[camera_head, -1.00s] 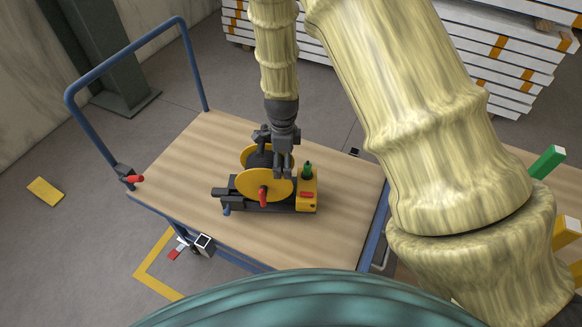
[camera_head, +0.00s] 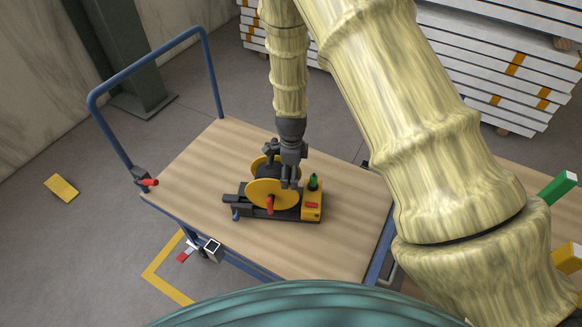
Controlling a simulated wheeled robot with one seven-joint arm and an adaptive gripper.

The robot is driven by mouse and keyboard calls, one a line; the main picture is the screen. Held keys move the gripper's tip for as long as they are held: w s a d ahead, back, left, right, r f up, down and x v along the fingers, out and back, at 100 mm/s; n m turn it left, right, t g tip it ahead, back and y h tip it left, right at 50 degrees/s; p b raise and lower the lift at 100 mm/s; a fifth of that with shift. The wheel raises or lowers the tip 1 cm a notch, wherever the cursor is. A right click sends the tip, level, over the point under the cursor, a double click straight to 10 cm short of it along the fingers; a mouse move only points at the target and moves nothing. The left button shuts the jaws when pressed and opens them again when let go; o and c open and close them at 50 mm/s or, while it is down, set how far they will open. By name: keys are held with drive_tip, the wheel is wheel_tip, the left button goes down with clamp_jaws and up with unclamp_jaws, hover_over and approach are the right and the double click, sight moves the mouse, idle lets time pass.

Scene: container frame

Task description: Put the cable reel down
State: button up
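The cable reel (camera_head: 270,193) has yellow flanges, a dark drum and a red handle at its front. It stands upright at a dark base unit (camera_head: 285,214) with a yellow end block on the right, on the wooden deck of a blue-framed cart (camera_head: 185,186). Whether the reel rests fully on that base cannot be told. My gripper (camera_head: 289,184) points down at the reel's upper right side, with its fingers at the yellow flange. The fingers overlap the reel, and whether they are closed on it is not clear.
The cart's blue push handle (camera_head: 150,66) rises at the left. Stacked white planks (camera_head: 490,70) lie at the back right. A green post (camera_head: 135,60) stands behind the cart. The deck around the base is mostly clear. Yellow tape (camera_head: 165,270) marks the floor.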

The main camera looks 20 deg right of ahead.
idle(0.3)
drive_tip(key=o, duration=1.8)
drive_tip(key=shift+f, duration=0.1)
drive_tip(key=shift+c, duration=0.2)
drive_tip(key=shift+r, duration=0.2)
wheel_tip(320, 180, up, 12)
drive_tip(key=b, duration=0.2)
